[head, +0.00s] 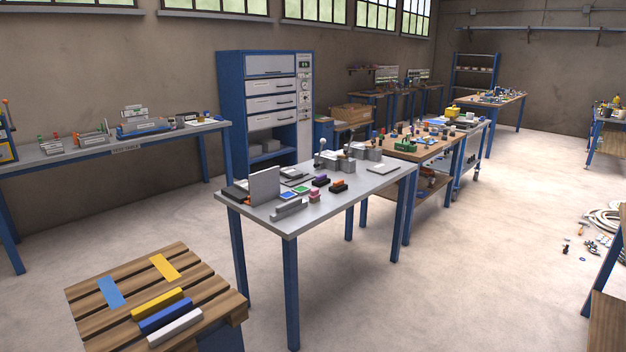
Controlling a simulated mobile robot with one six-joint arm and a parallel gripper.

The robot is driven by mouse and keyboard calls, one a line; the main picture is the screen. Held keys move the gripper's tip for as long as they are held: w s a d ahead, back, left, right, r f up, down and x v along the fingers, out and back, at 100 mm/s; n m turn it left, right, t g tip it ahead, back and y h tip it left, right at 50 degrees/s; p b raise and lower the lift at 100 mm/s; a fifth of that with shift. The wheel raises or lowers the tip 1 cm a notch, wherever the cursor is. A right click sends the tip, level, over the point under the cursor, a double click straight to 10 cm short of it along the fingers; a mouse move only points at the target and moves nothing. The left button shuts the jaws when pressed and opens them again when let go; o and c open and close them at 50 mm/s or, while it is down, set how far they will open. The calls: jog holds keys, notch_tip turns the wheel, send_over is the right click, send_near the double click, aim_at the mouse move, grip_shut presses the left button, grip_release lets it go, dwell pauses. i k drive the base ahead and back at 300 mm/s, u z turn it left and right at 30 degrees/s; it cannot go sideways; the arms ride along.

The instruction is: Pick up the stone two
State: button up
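No object in the head view carries a readable label for stone two, so I cannot tell which one it is. Three long bars lie side by side on a wooden slatted top at the lower left: a yellow bar (157,303), a blue bar (166,316) and a white bar (175,328). A flat blue strip (111,292) and a flat yellow strip (165,267) lie behind them. My gripper is not in view.
A grey table (290,228) in the middle holds an upright grey plate (265,186) and several small blocks. A blue cabinet (230,110) stands behind. A long bench (50,158) is at the left. The floor (480,270) at the right is mostly clear; coiled hose (603,222) lies there.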

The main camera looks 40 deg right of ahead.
aim_at(322, 180)
jog(key=i, duration=0.25)
jog(key=u, duration=1.25)
jog(key=k, duration=0.1)
jog(key=z, duration=3.05)
jog(key=i, duration=1.85)
jog(key=z, duration=0.05)
